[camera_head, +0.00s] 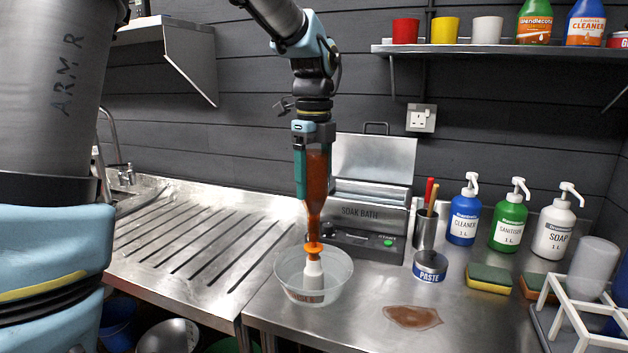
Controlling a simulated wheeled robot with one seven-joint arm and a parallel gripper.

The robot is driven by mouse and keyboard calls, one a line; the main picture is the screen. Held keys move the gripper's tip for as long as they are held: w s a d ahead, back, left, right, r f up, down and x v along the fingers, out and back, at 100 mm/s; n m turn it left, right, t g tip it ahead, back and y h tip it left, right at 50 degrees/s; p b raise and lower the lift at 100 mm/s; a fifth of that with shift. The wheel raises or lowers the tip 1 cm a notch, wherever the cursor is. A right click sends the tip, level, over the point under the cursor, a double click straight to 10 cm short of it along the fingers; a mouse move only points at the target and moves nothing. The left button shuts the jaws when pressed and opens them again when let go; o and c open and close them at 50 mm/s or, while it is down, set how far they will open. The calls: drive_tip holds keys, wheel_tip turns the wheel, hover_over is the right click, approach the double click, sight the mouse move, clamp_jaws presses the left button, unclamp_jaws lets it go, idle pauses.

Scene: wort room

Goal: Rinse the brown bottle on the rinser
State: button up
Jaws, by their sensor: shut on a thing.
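The brown bottle (316,182) is upside down, its neck pointing down, in the middle of the view. My gripper (309,160) is shut on its upper part; a teal finger shows along the bottle's left side. The rinser stands below it: a clear bowl (341,272) with a white post and an orange top (314,248) in its centre. The bottle's mouth is at the orange top and looks lined up with it. I cannot tell whether they touch or how far the mouth is pushed on. The other finger is mostly hidden.
A soak bath (362,213) stands close behind. A tool pot (425,228), paste tin (430,266), pump bottles (508,221), sponges (488,278) and white rack (580,318) are right. A brown puddle (412,317) lies in front. The ribbed drainboard (190,235) is clear.

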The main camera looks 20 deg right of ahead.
sight(314, 197)
drive_tip(key=shift+f+b, duration=0.45)
drive_tip(key=shift+f, duration=0.6)
idle(0.6)
drive_tip(key=shift+f+b, duration=0.35)
drive_tip(key=shift+f, duration=0.4)
drive_tip(key=shift+r+p, duration=1.05)
drive_tip(key=shift+p, duration=0.05)
drive_tip(key=shift+f, duration=0.1)
idle(0.3)
